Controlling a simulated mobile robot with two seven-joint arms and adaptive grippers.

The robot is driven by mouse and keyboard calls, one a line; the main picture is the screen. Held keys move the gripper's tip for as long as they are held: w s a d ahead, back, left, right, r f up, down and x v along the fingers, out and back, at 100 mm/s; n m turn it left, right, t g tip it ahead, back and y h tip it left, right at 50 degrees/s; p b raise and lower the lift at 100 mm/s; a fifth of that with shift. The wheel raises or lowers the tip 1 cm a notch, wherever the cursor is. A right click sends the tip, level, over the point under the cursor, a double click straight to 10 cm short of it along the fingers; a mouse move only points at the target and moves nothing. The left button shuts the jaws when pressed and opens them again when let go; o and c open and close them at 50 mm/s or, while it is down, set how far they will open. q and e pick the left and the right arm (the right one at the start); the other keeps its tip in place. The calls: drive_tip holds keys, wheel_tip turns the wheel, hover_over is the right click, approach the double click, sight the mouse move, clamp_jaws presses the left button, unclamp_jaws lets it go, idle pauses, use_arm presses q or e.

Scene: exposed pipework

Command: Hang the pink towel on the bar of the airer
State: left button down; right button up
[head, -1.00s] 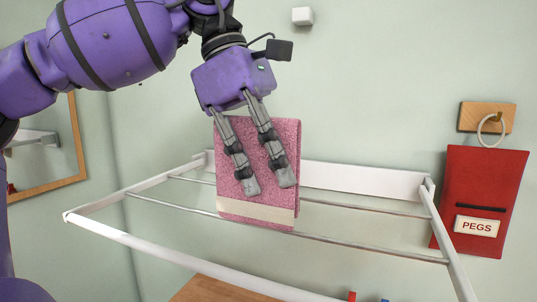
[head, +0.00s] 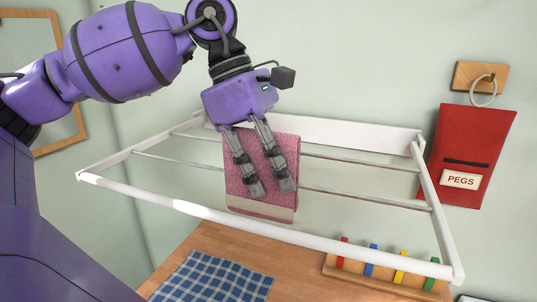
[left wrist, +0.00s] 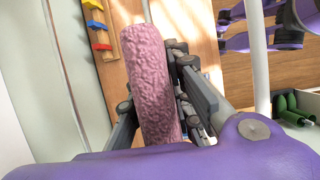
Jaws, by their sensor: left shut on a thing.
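A folded pink towel (head: 276,142) with a pale band along its lower edge hangs upright from my left gripper (head: 272,187). The gripper points down, its fingers shut on the towel from either side; the wrist view shows the pink fold (left wrist: 150,75) between them. The white airer (head: 180,208) has thin metal bars (head: 350,196). The towel covers part of the bars, and its lower edge hangs below the front one. I cannot tell whether it touches or straddles a bar. My right gripper is not in view.
A red bag labelled PEGS (head: 478,145) hangs from a ring at right. Below the airer, a wooden counter (head: 225,240) holds a blue checked cloth (head: 215,278) and a wooden rack (head: 380,278) with several coloured pegs. A wood-framed mirror (head: 58,140) is at left.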

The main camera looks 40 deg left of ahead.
sight(239, 128)
use_arm(q)
drive_tip(key=shift+f+p, duration=0.55)
drive_tip(key=shift+f, duration=2.85)
drive_tip(key=c, duration=1.5)
unclamp_jaws()
drive_tip(key=v, duration=1.2)
